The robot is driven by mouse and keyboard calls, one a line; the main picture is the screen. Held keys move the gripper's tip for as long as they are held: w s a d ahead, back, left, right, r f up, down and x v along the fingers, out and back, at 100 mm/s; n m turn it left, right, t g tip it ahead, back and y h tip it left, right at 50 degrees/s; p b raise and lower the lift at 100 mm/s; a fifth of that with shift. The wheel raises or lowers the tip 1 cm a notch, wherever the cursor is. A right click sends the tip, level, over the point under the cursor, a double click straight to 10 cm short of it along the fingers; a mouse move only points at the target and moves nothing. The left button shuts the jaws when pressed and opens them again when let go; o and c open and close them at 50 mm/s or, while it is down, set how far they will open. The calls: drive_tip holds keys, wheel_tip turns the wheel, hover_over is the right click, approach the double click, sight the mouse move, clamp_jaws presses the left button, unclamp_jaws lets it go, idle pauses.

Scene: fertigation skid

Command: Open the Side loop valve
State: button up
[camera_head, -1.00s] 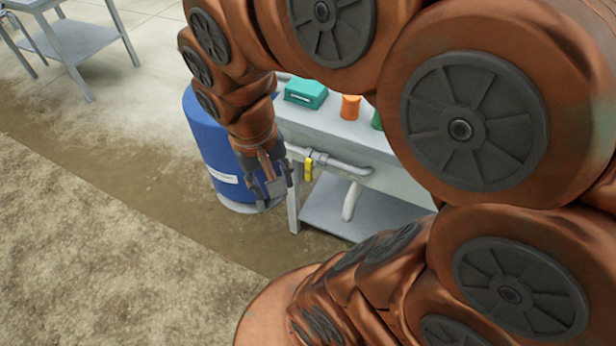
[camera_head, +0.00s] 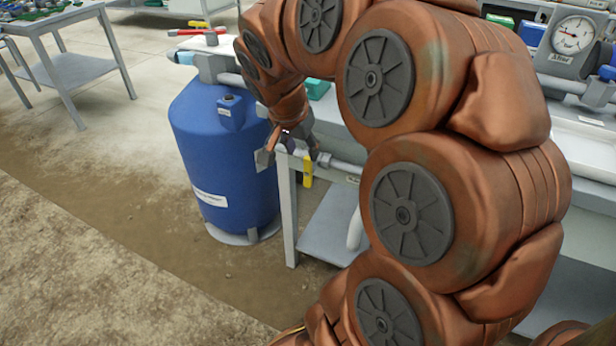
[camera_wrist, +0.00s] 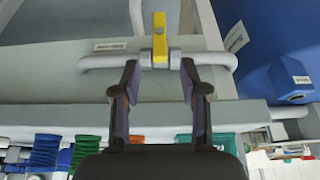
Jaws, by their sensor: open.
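The valve has a yellow lever handle (camera_wrist: 160,40) on a grey body, fitted on a horizontal grey pipe (camera_wrist: 95,63) in the wrist view. The lever stands crosswise to the pipe. In the head view the yellow lever (camera_head: 307,172) hangs below the pipe at the bench's near left corner. My gripper (camera_wrist: 159,68) is open, its two fingertips at the pipe on either side of the valve body. I cannot tell whether they touch it. In the head view my gripper (camera_head: 290,152) is just above and left of the lever and hides part of the valve.
A blue tank (camera_head: 225,160) stands close to the left of the bench. A white label (camera_wrist: 110,46) is beside the valve, too small to read. A teal box (camera_head: 317,88) lies on the bench top. Open floor lies to the front left.

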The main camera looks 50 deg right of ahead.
sight(306, 161)
drive_tip(key=shift+b+x, duration=0.9)
drive_tip(key=shift+x, duration=3.05)
drive_tip(key=shift+d, duration=0.1)
clamp_jaws()
